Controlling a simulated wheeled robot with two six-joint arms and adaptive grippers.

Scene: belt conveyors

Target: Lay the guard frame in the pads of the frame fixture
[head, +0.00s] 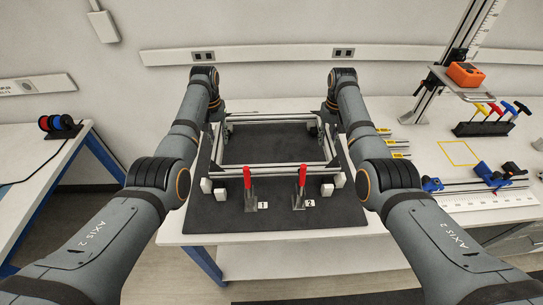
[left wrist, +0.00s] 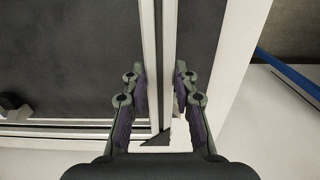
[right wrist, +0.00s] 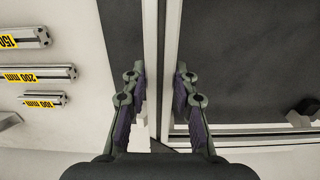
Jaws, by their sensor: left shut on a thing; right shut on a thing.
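The guard frame (head: 275,166) is a rectangle of pale metal bars, level over the dark plate of the frame fixture (head: 290,218). My left gripper (left wrist: 159,82) is shut on its left side bar (left wrist: 168,60). My right gripper (right wrist: 159,82) is shut on its right side bar (right wrist: 150,60). In the head view my arms partly hide both grippers. White pads show near the front corners, at left (head: 220,194) and right (head: 327,190). The front bar appears behind and above them; I cannot tell whether the frame touches any pad. The rear pads are not clear.
Two red-handled clamps (head: 247,178) (head: 302,178) stand upright at the fixture's front, beside labels 1 and 2. Labelled metal profiles (right wrist: 25,75) lie right of the fixture. Farther right are a blue-ended rail, coloured-handled tools and an orange device (head: 465,75) on a stand.

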